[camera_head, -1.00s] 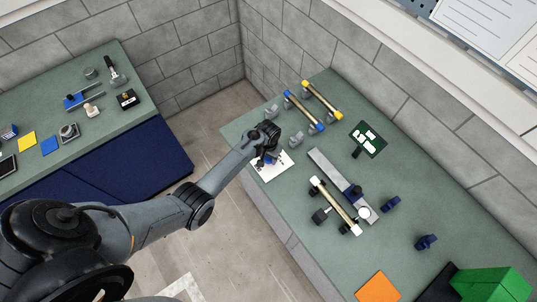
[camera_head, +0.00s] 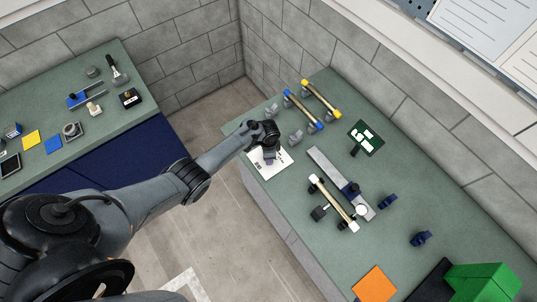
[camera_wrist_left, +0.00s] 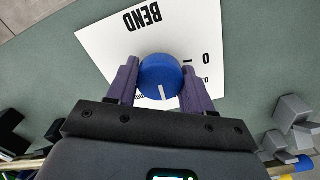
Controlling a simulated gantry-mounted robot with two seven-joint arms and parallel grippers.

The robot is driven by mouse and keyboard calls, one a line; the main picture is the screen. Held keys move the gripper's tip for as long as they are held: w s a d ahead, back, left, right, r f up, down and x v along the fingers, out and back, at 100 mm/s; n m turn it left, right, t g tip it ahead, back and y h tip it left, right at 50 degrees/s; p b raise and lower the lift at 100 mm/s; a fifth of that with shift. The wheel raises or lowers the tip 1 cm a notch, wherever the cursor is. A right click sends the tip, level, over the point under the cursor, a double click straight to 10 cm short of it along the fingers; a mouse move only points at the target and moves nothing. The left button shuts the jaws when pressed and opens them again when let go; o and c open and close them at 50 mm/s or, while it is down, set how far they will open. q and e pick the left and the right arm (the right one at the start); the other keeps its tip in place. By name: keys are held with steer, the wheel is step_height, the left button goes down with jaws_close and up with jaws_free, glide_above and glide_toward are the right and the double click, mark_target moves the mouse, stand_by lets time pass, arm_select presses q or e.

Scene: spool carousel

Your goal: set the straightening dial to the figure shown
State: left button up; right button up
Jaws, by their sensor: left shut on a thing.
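The blue round dial (camera_wrist_left: 160,77) sits on a white plate (camera_wrist_left: 95,38) printed BEND, with a 0 and partly hidden marks. Its white pointer line faces the lower edge of the left wrist view. My left gripper (camera_wrist_left: 161,82) is shut on the dial, a purple finger on either side. In the head view my left gripper (camera_head: 268,158) is over the white plate (camera_head: 270,170) and hides the dial. A dark green display (camera_head: 366,138) with white segments stands on the bench; I cannot read its figure. My right gripper is not in view.
Rods with yellow and blue ends (camera_head: 303,110) lie on grey supports at the back. A metal rail (camera_head: 330,170) and a pale rod (camera_head: 332,203) lie right of the plate. An orange square (camera_head: 375,284) and green block (camera_head: 485,284) are at the front.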

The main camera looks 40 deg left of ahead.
arm_select(q)
steer(key=m, duration=0.4)
steer(key=shift+m+b, duration=0.45)
steer(key=shift+m, duration=0.85)
steer(key=o, duration=1)
steer(key=shift+r, duration=0.55)
step_height(320, 180, up, 10)
steer(key=p, duration=0.3)
steer(key=shift+f, duration=0.1)
